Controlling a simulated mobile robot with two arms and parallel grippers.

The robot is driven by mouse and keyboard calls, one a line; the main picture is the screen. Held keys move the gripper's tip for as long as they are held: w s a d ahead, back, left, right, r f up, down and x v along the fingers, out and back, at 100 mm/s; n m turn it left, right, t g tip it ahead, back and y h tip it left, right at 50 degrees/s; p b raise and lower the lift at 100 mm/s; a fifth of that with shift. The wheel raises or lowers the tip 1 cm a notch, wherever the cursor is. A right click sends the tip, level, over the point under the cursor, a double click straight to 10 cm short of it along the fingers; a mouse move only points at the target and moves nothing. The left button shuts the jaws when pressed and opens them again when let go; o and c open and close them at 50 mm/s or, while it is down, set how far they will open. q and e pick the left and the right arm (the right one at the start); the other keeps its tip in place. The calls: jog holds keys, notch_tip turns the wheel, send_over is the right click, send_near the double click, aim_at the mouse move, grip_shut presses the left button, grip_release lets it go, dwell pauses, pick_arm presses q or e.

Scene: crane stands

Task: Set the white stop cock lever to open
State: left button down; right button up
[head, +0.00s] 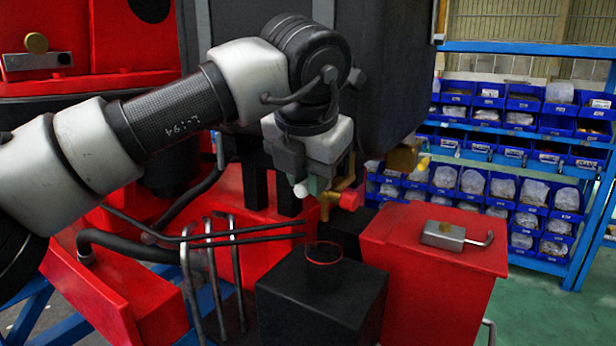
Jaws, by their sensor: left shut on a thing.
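My left gripper (312,184) reaches down from above at the middle of the head view, pointing at the brass stop cock fitting (326,206). It is shut on the white stop cock lever, whose pale end (300,190) shows just left of the fingertips. The rest of the lever is hidden by the gripper, so its exact angle cannot be told. A red knob (351,200) sits on the right side of the same brass fitting, close to the fingers. My right gripper is not in view.
Below stands a black box (350,300) with a red-rimmed round opening. A red box (400,270) on the right carries a metal padlock (443,236). Bent dark rods (235,265) stand at the left. A dark tank (375,60) rises close behind my arm. Blue shelving (530,135) stands behind.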

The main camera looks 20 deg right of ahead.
pick_arm(q)
jog(key=c, duration=1)
grip_release()
jog(key=shift+s+r, duration=0.1)
jog(key=shift+r, duration=0.15)
jog(key=v, duration=1)
jog(key=shift+s+r+b, duration=0.1)
jog(key=shift+r+b, duration=0.05)
jog(key=shift+b, duration=0.25)
